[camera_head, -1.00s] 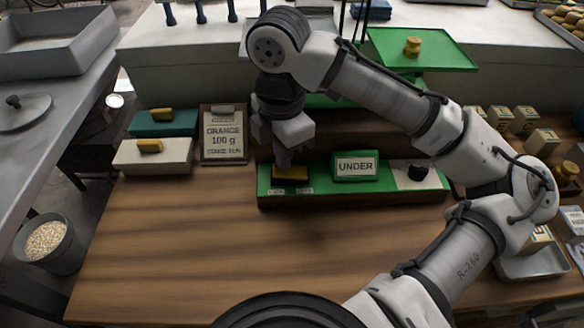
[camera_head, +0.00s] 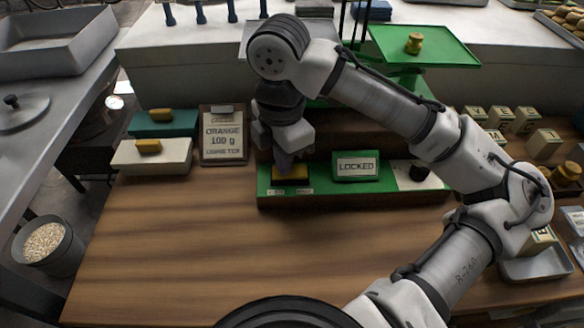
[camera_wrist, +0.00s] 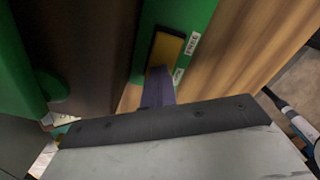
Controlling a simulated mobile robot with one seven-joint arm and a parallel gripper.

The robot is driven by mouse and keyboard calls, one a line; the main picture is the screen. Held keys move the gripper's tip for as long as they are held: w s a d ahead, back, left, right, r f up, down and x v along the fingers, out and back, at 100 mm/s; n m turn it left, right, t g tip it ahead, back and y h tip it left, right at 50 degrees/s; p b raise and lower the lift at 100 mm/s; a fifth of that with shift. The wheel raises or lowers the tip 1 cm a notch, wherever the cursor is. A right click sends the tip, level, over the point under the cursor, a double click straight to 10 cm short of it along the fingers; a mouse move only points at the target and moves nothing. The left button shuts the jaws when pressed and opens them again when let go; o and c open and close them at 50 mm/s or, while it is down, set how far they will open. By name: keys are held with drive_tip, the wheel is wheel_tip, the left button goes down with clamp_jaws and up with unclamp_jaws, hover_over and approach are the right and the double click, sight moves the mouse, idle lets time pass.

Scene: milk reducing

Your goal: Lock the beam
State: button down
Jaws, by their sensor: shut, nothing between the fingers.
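The balance's green base (camera_head: 325,190) stands on the wooden counter. Its display sign (camera_head: 356,167) reads LOCKED. A yellow lever or button (camera_head: 291,174) sits at the left of the base, with small white labels in front of it. My gripper (camera_head: 284,163) is shut and points down, its tips at the yellow piece. In the wrist view the purple-looking fingers (camera_wrist: 158,85) reach the near end of the yellow piece (camera_wrist: 166,50); I cannot tell whether they press on it. The beam itself is mostly hidden behind my arm. A green pan (camera_head: 425,48) holds a brass weight (camera_head: 414,43).
A black knob (camera_head: 419,171) is at the base's right. Small labelled blocks (camera_head: 546,142) stand at the right. The front counter is clear.

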drive_tip(key=shift+r, duration=0.1)
wheel_tip(320, 180, up, 7)
drive_tip(key=p, duration=0.6)
drive_tip(key=shift+p, duration=0.4)
drive_tip(key=shift+s+f, duration=0.1)
drive_tip(key=shift+f, duration=0.1)
